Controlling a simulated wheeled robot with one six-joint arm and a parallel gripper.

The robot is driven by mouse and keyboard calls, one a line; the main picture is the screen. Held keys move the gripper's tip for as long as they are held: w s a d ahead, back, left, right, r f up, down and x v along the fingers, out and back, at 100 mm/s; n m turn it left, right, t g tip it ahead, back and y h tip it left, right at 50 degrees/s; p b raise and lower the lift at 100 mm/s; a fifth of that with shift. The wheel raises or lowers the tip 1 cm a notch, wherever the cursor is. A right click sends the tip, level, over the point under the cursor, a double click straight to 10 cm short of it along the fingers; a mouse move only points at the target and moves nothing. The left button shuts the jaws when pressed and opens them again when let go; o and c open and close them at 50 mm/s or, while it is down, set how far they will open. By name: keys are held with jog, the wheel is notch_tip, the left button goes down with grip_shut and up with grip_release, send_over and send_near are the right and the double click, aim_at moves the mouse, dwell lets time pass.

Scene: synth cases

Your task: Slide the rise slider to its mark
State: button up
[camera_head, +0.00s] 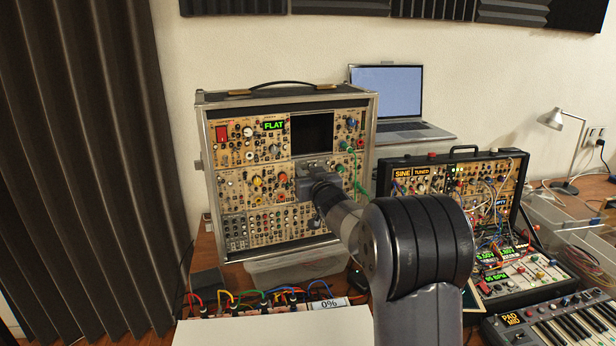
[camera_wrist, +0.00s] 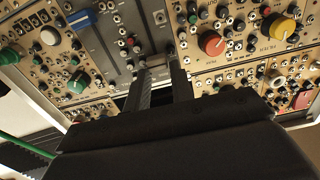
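The large synth case (camera_head: 290,92) stands upright against the wall, its panels full of knobs and jacks. My gripper (camera_head: 303,178) reaches the middle of its panels in the head view, where its tips are hard to make out. A blue cap (camera_wrist: 82,19) sits on this panel, left of the fingers. I cannot read the labels, so I cannot tell which control is the rise slider or see its mark.
A smaller case with many cables (camera_head: 430,160) stands right of the large one. A laptop (camera_head: 400,95) is behind it and a keyboard (camera_head: 560,325) at the lower right. Orange (camera_wrist: 212,43) and yellow (camera_wrist: 281,28) knobs are right of the fingers.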

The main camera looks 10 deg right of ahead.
jog(key=o, duration=0.4)
jog(key=shift+f, duration=0.1)
jog(key=shift+s, duration=0.1)
jog(key=s+d+b, duration=0.1)
jog(key=s+b, duration=0.1)
jog(key=s, duration=0.8)
jog(key=shift+s+d, duration=0.3)
jog(key=shift+w, duration=0.1)
jog(key=w, duration=0.3)
jog(key=w+a+p, duration=0.1)
jog(key=w, duration=0.3)
jog(key=w+p, duration=0.1)
jog(key=w, duration=0.2)
jog(key=shift+w+a, duration=0.3)
jog(key=shift+w, duration=0.05)
jog(key=shift+f+b, duration=0.65)
jog(key=shift+f, duration=0.25)
